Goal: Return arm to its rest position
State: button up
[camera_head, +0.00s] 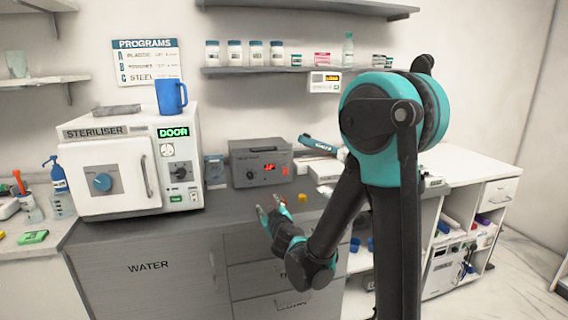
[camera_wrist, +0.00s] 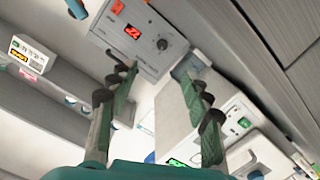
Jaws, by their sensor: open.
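My gripper (camera_head: 271,209) is open and empty in the head view, low in front of the grey counter, near its front edge. My teal and black arm reaches down to it from the right of the picture. In the wrist view the two fingers of my gripper (camera_wrist: 158,112) stand well apart with nothing between them. Beyond them are a grey box with a red display (camera_wrist: 140,38) and the white steriliser (camera_wrist: 232,112), seen tilted.
The steriliser (camera_head: 105,178) stands on the left of the counter (camera_head: 110,237), a blue mug (camera_head: 171,97) on top. The grey display box (camera_head: 262,164) stands at the back. Shelves (camera_head: 290,70) with jars hang above. Drawers sit below the counter. A white cabinet (camera_head: 470,170) stands right.

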jog(key=s+d+f+m+g+h, duration=0.2)
jog(key=s+d, duration=0.1)
jog(key=d, duration=0.4)
jog(key=s+d+f+m+g+h, duration=0.1)
jog(key=s+d+f+m+h, duration=0.15)
jog(key=d, duration=0.45)
jog(key=s+d+f+m+g+h, duration=0.2)
jog(key=s+d, duration=0.1)
jog(key=d, duration=0.4)
jog(key=s+d+f+m+g+y, duration=0.1)
jog(key=s+f+g, duration=0.2)
jog(key=s, duration=0.6)
jog(key=s+d+f+m+g+y, duration=0.1)
jog(key=s+f+g, duration=0.3)
jog(key=s, duration=0.5)
jog(key=shift+d+f, duration=0.55)
jog(key=shift+f, duration=0.35)
jog(key=shift+s, duration=0.1)
dwell(3.1)
